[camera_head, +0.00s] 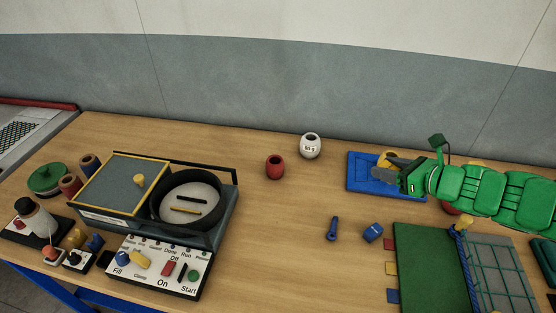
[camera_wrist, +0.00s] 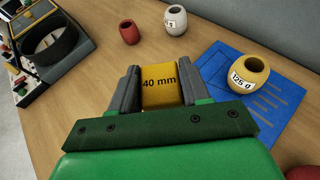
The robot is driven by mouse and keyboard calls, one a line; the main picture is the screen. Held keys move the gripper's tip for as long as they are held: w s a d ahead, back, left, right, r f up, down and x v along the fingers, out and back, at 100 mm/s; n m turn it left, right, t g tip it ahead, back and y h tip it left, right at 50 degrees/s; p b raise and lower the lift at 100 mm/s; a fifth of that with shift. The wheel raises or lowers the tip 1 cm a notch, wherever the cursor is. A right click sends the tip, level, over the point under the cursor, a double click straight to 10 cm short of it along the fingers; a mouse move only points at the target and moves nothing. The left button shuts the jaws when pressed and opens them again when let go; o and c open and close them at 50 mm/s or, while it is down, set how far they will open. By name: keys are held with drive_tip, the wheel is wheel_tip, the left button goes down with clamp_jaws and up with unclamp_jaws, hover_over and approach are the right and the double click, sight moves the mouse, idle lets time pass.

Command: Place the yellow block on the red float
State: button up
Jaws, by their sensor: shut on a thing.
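My gripper (camera_wrist: 161,85) is shut on the yellow block (camera_wrist: 161,84), which is marked "40 mm" and sits between its two fingers. In the head view my gripper (camera_head: 384,173) is above the blue tray (camera_head: 356,183); I cannot clearly make out the block there. A red barrel-shaped float (camera_head: 275,167) with an open dark top stands upright on the table, to the left of my gripper and apart from it. It also shows in the wrist view (camera_wrist: 129,32), beyond and left of the block.
A white float (camera_head: 310,147) stands near the red one. A yellowish float (camera_wrist: 249,73) marked "125" stands on the blue tray, close right of my gripper. A machine with a round bowl (camera_head: 156,205) fills the left. The wood between tray and red float is clear.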

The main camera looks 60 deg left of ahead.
drive_tip(key=s+a+r+n+g, duration=0.3)
drive_tip(key=s+a+g, duration=0.1)
drive_tip(key=s+a, duration=1.4)
hover_over(275, 159)
drive_tip(key=shift+h, duration=0.4)
drive_tip(key=shift+s+f, duration=0.1)
drive_tip(key=shift+f, duration=5.2)
drive_tip(key=shift+f+n, duration=0.3)
drive_tip(key=shift+f, duration=1.1)
drive_tip(key=shift+f, duration=0.15)
drive_tip(key=o, duration=1.1)
drive_tip(key=shift+c, duration=0.2)
